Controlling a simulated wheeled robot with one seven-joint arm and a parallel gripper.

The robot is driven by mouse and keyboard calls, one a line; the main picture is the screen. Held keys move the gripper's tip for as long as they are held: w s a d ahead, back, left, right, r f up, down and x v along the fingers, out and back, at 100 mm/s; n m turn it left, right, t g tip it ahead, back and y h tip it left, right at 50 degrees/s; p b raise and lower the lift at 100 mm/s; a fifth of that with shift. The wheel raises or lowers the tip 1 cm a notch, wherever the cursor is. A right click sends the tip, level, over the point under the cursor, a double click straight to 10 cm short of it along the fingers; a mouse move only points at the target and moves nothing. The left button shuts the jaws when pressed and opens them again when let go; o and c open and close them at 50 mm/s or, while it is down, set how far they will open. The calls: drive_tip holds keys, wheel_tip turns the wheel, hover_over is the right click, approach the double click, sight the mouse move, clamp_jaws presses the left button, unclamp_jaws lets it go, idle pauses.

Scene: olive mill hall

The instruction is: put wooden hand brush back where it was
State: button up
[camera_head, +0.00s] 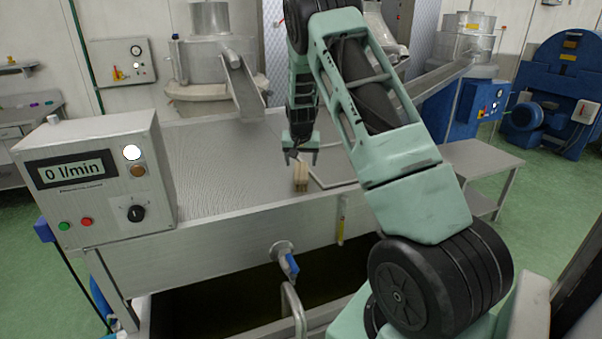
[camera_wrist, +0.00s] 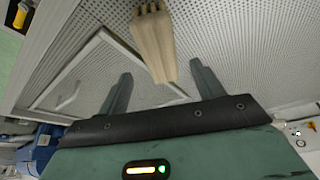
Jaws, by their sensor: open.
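The wooden hand brush (camera_head: 300,177) is a small light-brown block on the perforated metal top of the washing tank (camera_head: 225,170), near its front edge. In the wrist view the brush (camera_wrist: 154,45) is a pale wooden piece with prongs or tufts at its far end. Its near end reaches toward the space between my fingers. My gripper (camera_head: 301,158) is open above the brush. In the wrist view my gripper (camera_wrist: 160,88) has both fingers spread, one on each side of the brush's near end. I cannot tell how much height separates them.
A control box (camera_head: 95,175) reading 0 l/min stands at the tank's left. A framed hatch (camera_wrist: 100,75) lies in the perforated top beside the brush. A metal chute (camera_head: 243,88) comes down at the back. A low side table (camera_head: 485,158) stands to the right.

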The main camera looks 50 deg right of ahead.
drive_tip(key=b+v, duration=0.1)
drive_tip(key=v, duration=0.4)
drive_tip(key=a+r+n+y, duration=0.2)
drive_tip(key=a+n+y, duration=0.15)
drive_tip(key=a, duration=1.95)
drive_tip(key=s+a+r+n+y, duration=0.1)
drive_tip(key=s+a+n, duration=0.15)
drive_tip(key=a, duration=0.45)
drive_tip(key=s+a+r+n, duration=0.15)
drive_tip(key=s+a, duration=0.25)
drive_tip(key=a, duration=0.4)
drive_tip(key=s+a+n+g, duration=0.1)
drive_tip(key=s+a+n, duration=0.2)
drive_tip(key=s, duration=0.5)
drive_tip(key=s+a+n+g, duration=0.1)
drive_tip(key=s+a+n, duration=0.3)
drive_tip(key=s, duration=0.5)
drive_tip(key=s+a+f+n+g, duration=0.1)
drive_tip(key=s+a+n, duration=0.2)
drive_tip(key=s+a, duration=0.3)
drive_tip(key=s, duration=0.3)
drive_tip(key=shift+a, duration=0.25)
drive_tip(key=shift+f, duration=0.15)
